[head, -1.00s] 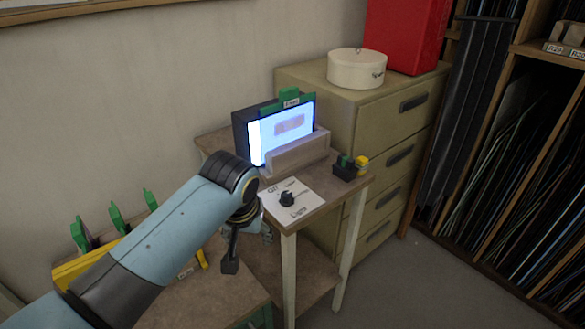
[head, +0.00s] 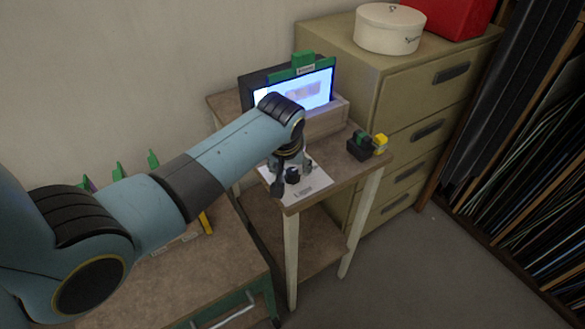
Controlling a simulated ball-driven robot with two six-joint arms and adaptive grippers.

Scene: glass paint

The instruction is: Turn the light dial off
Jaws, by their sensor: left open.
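The light dial (head: 292,175) is a small black knob on a white card (head: 312,190) marked "Light", near the front of the small side table. The lightbox (head: 318,92) behind it glows bluish white, with a green clip on its top edge. My left gripper (head: 284,181) reaches in from the left and points down at the dial. Its fingers are open, one on the left of the knob and the other close beside or behind it. Whether they touch the knob I cannot tell. My right gripper is not in view.
A wooden block (head: 325,118) stands before the lightbox. A small black holder (head: 360,149) with green and yellow pieces sits at the table's right side. A drawer cabinet (head: 405,85) stands behind. A lower workbench (head: 190,280) is at the left.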

